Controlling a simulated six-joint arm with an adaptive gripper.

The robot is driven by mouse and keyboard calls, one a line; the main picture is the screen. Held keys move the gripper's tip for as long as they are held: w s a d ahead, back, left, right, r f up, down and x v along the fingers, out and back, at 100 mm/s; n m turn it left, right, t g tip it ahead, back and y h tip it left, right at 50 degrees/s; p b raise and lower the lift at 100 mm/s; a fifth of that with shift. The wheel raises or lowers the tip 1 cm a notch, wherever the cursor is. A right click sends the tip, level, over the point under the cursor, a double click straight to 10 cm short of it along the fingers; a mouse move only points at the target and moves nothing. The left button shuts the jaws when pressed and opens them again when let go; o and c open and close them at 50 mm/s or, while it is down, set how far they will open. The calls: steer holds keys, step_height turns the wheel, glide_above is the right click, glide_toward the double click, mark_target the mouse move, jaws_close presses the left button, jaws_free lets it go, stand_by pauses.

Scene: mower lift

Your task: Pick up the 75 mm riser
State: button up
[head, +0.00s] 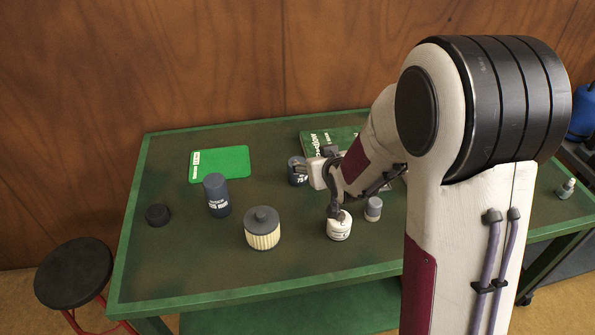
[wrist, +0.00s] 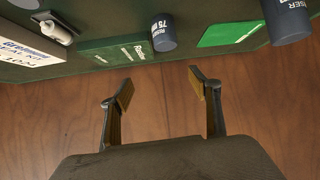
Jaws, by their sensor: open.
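The 75 mm riser is a dark blue-grey cylinder (head: 296,172) standing on the green table, just left of my gripper in the head view. In the wrist view the riser (wrist: 162,35) shows its white "75" label near the top, in line with the gap between my fingers but beyond them. My gripper (head: 314,160) is open and empty; its two fingertips are spread apart in the wrist view (wrist: 160,86).
A taller blue-grey riser (head: 216,197), green mat (head: 220,163), black puck (head: 158,215), ribbed filter (head: 262,230), white canister (head: 339,226) and small grey cylinder (head: 373,208) stand around. A stool (head: 74,272) stands left.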

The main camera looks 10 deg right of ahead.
steer(key=t+y, duration=0.1)
steer(key=t, duration=0.1)
glide_toward(300, 176)
steer(key=x, duration=0.4)
steer(key=shift+w+r, duration=0.3)
steer(key=shift+w, duration=0.05)
steer(key=shift+w+a+f, duration=0.1)
steer(key=shift+f, duration=0.65)
steer(key=shift+w, duration=0.15)
steer(key=shift+x, duration=1.2)
steer(key=shift+w, duration=0.1)
steer(key=shift+w+f, duration=0.15)
steer(key=shift+w, duration=1.4)
steer(key=shift+x, duration=1.05)
